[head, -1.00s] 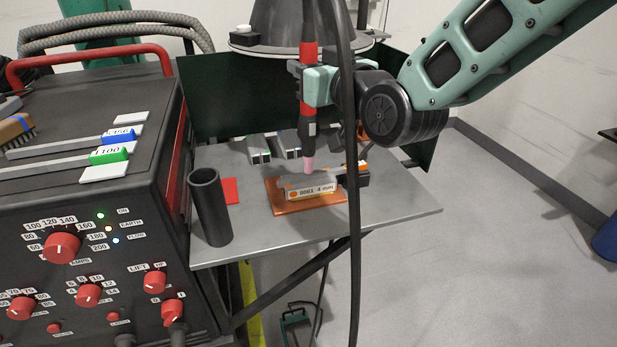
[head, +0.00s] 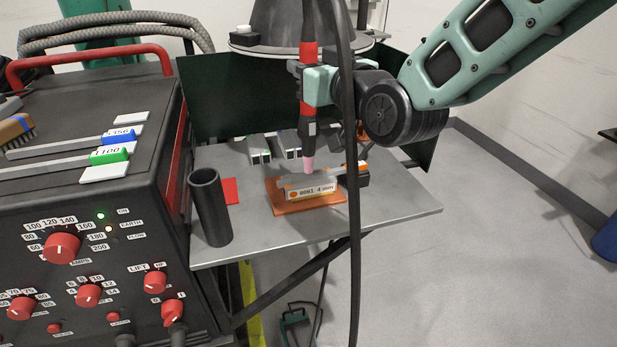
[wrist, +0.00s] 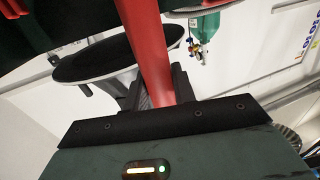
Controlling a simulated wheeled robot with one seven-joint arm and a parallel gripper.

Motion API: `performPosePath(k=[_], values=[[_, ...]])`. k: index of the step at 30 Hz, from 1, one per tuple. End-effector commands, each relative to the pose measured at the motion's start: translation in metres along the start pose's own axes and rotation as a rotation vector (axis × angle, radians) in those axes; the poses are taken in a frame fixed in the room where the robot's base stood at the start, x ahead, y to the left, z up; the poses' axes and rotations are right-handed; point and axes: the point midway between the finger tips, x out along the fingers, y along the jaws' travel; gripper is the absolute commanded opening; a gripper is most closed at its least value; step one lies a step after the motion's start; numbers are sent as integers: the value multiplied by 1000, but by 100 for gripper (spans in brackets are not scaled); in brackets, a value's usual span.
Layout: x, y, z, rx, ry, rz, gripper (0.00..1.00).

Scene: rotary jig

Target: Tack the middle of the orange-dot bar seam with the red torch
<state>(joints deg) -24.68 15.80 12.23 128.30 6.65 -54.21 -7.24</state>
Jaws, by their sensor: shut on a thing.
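My gripper (head: 309,84) is shut on the red torch (head: 309,55), which stands almost upright. The wrist view also shows the torch (wrist: 152,50) between the dark fingers (wrist: 155,92). The torch's pink nozzle (head: 309,165) points down at the top of the orange-dot bar (head: 318,191), near its middle. I cannot tell whether the tip touches. The seam itself is too small to make out.
A black hose (head: 353,200) hangs in front of the bar's right end. A dark tube (head: 209,205) and red pad (head: 230,190) stand left. Other grey bars (head: 259,150) lie behind. The welding machine (head: 90,240) fills the left; its green and yellow lamps glow.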

Motion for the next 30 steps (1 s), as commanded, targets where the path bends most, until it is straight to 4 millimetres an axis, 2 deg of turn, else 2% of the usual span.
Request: performPosePath(k=[19,30], values=[[0,0,-48,0,5,0,3],[0,0,-51,0,4,0,3]])
